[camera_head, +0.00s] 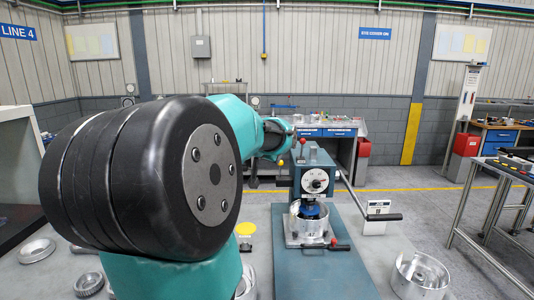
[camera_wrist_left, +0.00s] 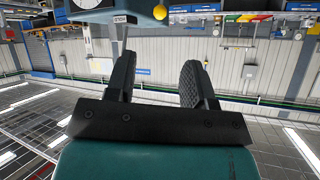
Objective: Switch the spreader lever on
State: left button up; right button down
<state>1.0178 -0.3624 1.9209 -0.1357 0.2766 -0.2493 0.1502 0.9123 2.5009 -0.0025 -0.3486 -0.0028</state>
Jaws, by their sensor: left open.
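The spreader press (camera_head: 314,180) is a blue-grey machine with a white dial, standing on a blue plate. A long lever with a black grip (camera_head: 385,217) reaches out at its right. A lower lever with a black grip and red knob (camera_head: 331,245) lies at its base. A yellow knob (camera_head: 281,162) is at its left side; a yellow ball (camera_wrist_left: 159,12) shows at the top of the wrist view. I cannot tell which is the spreader lever. My left gripper (camera_wrist_left: 158,62) is open and empty, its two black fingers apart; in the head view its fingers are not clear beside the press.
A metal ring-shaped housing (camera_head: 308,222) sits under the press. A metal drum (camera_head: 419,275) stands at right, and round gear parts (camera_head: 36,250) lie at left. A small white sign box (camera_head: 377,217) stands right of the press. My large left arm blocks the left middle.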

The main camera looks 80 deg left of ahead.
pick_arm(q)
jog(key=shift+v, duration=1.1)
jog(key=shift+f, duration=0.1)
